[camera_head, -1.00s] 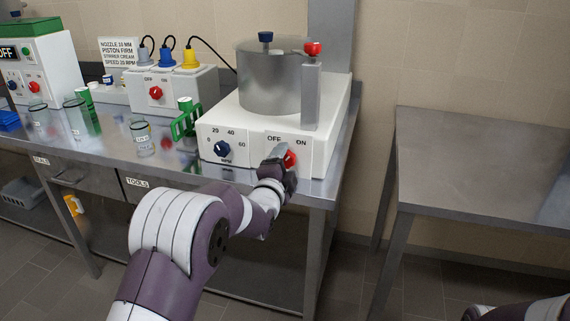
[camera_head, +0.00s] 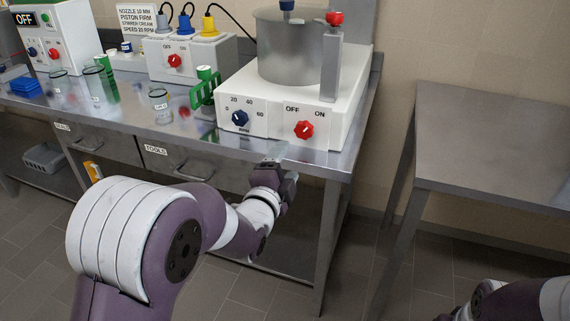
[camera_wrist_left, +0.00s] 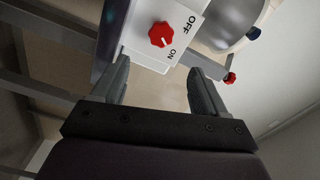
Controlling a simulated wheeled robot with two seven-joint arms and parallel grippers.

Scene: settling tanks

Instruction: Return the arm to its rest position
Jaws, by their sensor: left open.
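My left arm reaches in from the left in the head view. Its gripper (camera_head: 280,172) is below and in front of the white machine's front panel, near the table's front edge, apart from the red OFF/ON knob (camera_head: 304,130). In the left wrist view the left gripper (camera_wrist_left: 160,85) has its two fingers spread wide with nothing between them. The red knob also shows beyond the fingers in that view (camera_wrist_left: 161,34). My right arm shows only in part at the lower right of the head view, and its fingertips cannot be made out.
A bare steel table (camera_head: 490,140) stands at right. Floor shows between the tables.

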